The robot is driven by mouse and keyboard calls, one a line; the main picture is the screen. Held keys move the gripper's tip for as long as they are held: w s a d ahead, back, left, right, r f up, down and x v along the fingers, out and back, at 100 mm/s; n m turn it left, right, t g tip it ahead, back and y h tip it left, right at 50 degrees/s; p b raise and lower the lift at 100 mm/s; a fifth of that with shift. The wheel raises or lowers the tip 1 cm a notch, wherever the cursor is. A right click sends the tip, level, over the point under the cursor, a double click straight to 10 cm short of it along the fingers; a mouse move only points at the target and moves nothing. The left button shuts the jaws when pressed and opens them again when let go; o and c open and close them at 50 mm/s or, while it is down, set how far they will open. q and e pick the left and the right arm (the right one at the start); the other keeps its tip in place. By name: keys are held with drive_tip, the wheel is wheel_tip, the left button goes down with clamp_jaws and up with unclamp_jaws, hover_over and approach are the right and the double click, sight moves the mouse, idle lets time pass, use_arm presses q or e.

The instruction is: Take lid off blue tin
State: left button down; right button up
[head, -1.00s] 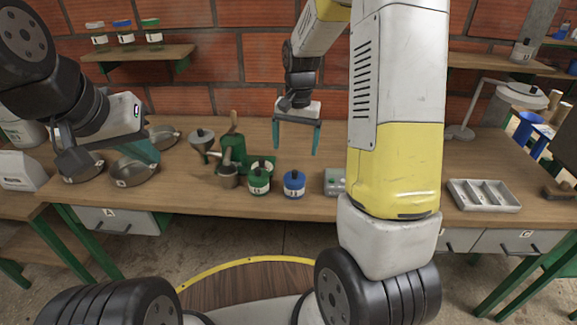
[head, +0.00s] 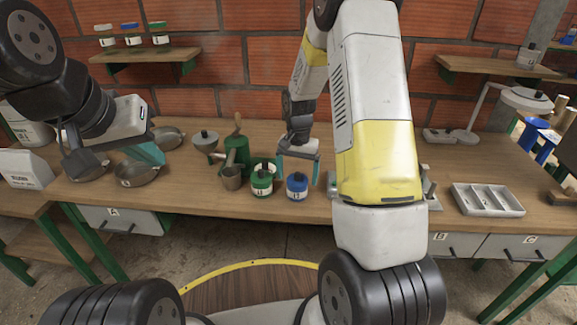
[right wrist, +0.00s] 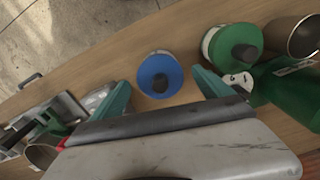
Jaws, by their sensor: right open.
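The blue tin (head: 297,188) stands upright on the wooden workbench with its blue lid and dark knob on; its lid (right wrist: 160,75) shows from above in the right wrist view. My right gripper (head: 298,168) is open and empty, its teal fingers above and just behind the tin. In the right wrist view the tin lies ahead of the gap between the fingers (right wrist: 160,95), and I see no contact. My left gripper (head: 148,154) is at the left over the metal pans; its teal finger shows, but its opening is unclear.
A green tin (head: 262,184) stands close to the left of the blue tin, with a metal cup (head: 231,178) and a green can (head: 238,155) beyond. A white divided tray (head: 488,200) lies at the right. Metal pans (head: 137,175) stand at the left.

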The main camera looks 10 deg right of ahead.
drive_tip(key=c, duration=1.4)
drive_tip(key=shift+r, duration=0.1)
